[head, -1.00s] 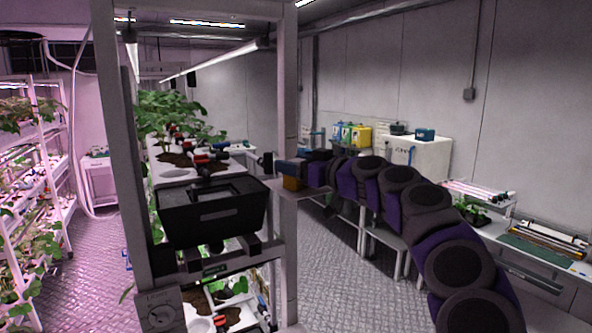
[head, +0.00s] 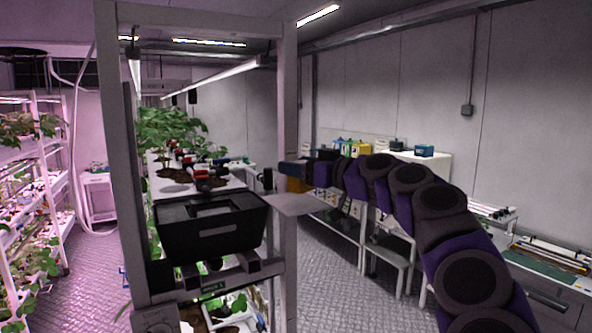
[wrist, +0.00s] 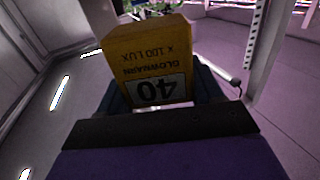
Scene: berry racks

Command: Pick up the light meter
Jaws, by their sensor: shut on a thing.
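The light meter is a yellow box; in the wrist view the light meter (wrist: 155,58) fills the middle, with upside-down print reading "40", "GLOWWORM" and "x 100 LUX". My gripper (wrist: 160,92) is shut on it, a dark finger on each side. In the head view my gripper (head: 290,168) reaches to the rack's front right post. A small yellow part of the light meter (head: 297,186) shows under it, just above a grey side plate (head: 297,205). Whether they touch is unclear.
A black crate (head: 210,228) sits on the rack front, left of my gripper. The rack's right post (head: 287,90) stands close by. Potted plants (head: 172,135) line the rack behind. Benches with equipment stand along the right wall. Open floor (head: 330,270) lies between.

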